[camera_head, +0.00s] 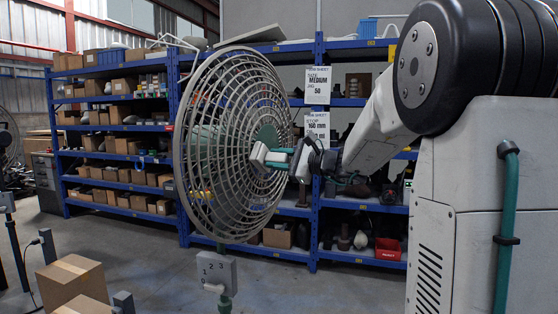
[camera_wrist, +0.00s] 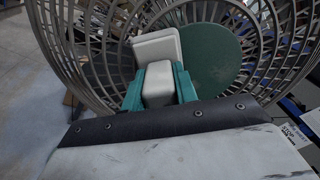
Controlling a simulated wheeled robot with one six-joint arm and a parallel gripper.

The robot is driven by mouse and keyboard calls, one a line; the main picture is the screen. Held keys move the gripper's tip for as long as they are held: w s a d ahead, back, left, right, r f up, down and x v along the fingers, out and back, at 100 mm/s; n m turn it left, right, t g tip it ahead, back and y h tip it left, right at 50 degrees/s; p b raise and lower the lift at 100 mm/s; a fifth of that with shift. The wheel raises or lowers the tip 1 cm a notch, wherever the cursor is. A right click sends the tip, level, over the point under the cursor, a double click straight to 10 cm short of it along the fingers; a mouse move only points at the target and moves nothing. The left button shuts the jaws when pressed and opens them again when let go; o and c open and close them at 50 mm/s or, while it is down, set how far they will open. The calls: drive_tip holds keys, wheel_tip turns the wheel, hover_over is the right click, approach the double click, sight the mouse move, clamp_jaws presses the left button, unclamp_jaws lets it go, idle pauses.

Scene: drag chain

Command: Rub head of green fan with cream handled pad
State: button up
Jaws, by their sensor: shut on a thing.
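The green fan's head (camera_head: 230,145) has a round grey wire cage and a green centre disc (camera_wrist: 213,57). It stands on a post with a grey control box (camera_head: 216,270). My gripper (camera_head: 283,157) is at the front of the cage, by the centre. In the wrist view its green fingers (camera_wrist: 160,88) are shut on the cream handle (camera_wrist: 158,84) of the pad (camera_wrist: 158,47). The pad's pale plate is at or very near the cage, left of the green disc in the wrist view. I cannot tell whether it touches.
Blue shelves (camera_head: 318,225) with boxes and parts stand behind the fan. Cardboard boxes (camera_head: 72,282) are at the lower left. Another fan (camera_head: 8,140) shows at the left edge. Grey floor is open between the boxes and shelves.

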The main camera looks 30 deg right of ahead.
drive_tip(key=shift+w+d, duration=2.75)
drive_tip(key=shift+d, duration=2.55)
drive_tip(key=shift+s+a+r, duration=0.35)
drive_tip(key=shift+s+a, duration=0.55)
drive_tip(key=shift+a, duration=0.85)
drive_tip(key=shift+s+a+r, duration=0.4)
drive_tip(key=shift+s+a, duration=0.5)
drive_tip(key=shift+a, duration=0.9)
drive_tip(key=shift+s+a+r, duration=0.35)
drive_tip(key=shift+s+a, duration=0.55)
drive_tip(key=shift+a, duration=0.85)
drive_tip(key=shift+s+r, duration=0.1)
drive_tip(key=shift+r, duration=0.95)
drive_tip(key=w+d, duration=0.5)
drive_tip(key=d, duration=0.5)
drive_tip(key=shift+w+d, duration=0.3)
drive_tip(key=shift+w, duration=0.05)
drive_tip(key=shift+v, duration=3)
